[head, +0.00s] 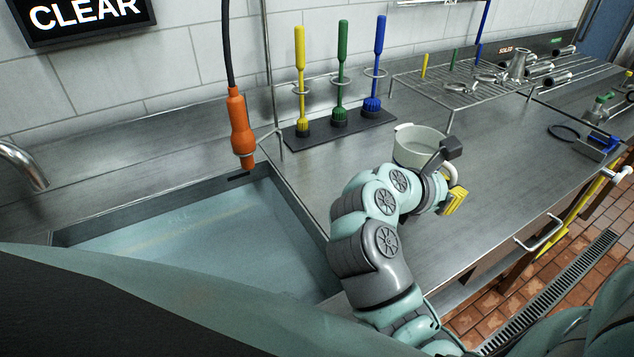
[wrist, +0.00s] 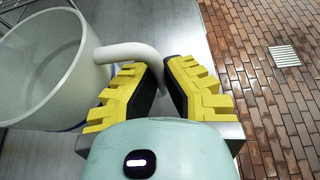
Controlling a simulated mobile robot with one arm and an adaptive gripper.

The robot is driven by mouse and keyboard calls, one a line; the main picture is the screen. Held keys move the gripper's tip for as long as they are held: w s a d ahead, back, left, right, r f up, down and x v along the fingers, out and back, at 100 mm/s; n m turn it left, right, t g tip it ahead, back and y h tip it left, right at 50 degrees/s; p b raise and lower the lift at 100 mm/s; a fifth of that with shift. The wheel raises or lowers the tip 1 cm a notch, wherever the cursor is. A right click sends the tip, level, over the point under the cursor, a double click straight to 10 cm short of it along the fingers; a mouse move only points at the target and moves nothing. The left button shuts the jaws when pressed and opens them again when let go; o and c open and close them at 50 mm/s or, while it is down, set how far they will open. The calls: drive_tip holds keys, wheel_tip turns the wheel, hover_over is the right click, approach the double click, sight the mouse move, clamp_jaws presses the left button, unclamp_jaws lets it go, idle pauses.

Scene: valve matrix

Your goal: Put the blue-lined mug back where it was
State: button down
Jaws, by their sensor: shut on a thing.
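A pale cream mug (head: 418,148) is upright over the steel counter, right of the brush stand. In the wrist view the mug (wrist: 45,70) is at the left, with its open mouth showing, an empty-looking inside and a trace of blue low on its side. My gripper (head: 453,196) is at the mug's right side. In the wrist view my gripper's yellow fingers (wrist: 164,78) are shut on the mug's curved handle (wrist: 128,50). I cannot tell whether the mug's base touches the counter, as my arm hides part of it.
A stand holds yellow (head: 301,80), green (head: 342,75) and blue (head: 378,65) brushes behind the mug. A wire rack (head: 470,82) with metal fittings is at the back right. A water-filled sink (head: 200,245) and a hanging orange handset (head: 240,128) are left. Bare counter (head: 510,165) lies right.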

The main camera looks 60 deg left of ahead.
drive_tip(key=shift+f, duration=1.5)
drive_tip(key=c, duration=1.1)
unclamp_jaws()
drive_tip(key=shift+f, duration=0.1)
drive_tip(key=shift+c, duration=0.2)
drive_tip(key=shift+s+r, duration=0.25)
drive_tip(key=shift+s, duration=0.1)
drive_tip(key=p+v, duration=0.1)
drive_tip(key=v, duration=1)
drive_tip(key=shift+s, duration=0.2)
drive_tip(key=shift+r, duration=0.1)
